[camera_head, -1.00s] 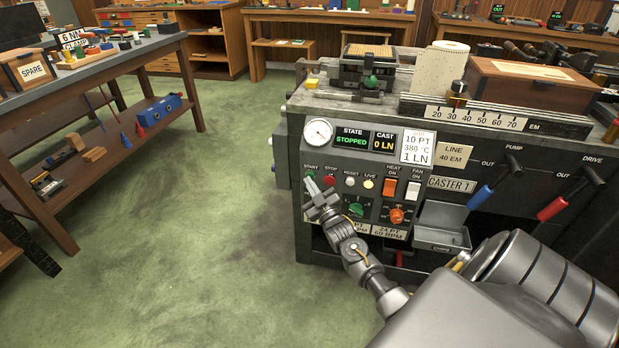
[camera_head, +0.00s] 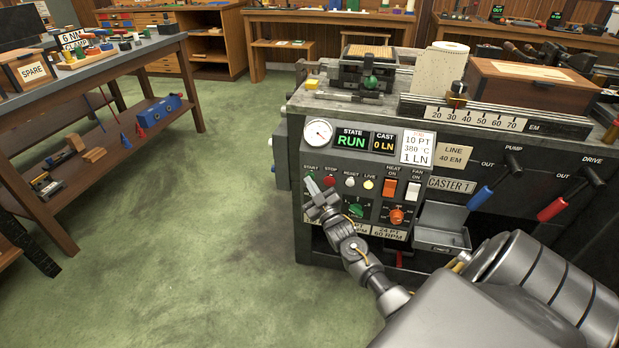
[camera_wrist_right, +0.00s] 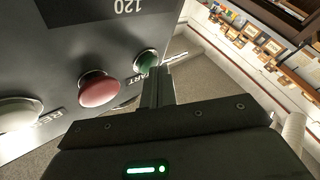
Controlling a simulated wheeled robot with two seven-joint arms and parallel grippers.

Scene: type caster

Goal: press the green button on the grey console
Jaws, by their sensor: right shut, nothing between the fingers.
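The grey console (camera_head: 335,160) stands in front of me. Its green START button (camera_wrist_right: 146,60) shows in the right wrist view, partly covered by the fingertips. In the head view the gripper hides most of the button. My right gripper (camera_head: 311,183) is shut and empty, its fingertips at the START button; the wrist view shows the fingertips (camera_wrist_right: 157,76) too. I cannot tell whether they are touching it. The STATE display (camera_head: 352,141) reads RUN. My left gripper is not in view.
The red STOP button (camera_head: 329,181) is close beside START, then a white RESET button (camera_head: 350,183) and a yellow LIVE lamp (camera_head: 369,184). A green knob (camera_head: 355,210) sits below. Green floor is open to the left, up to a workbench (camera_head: 120,50).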

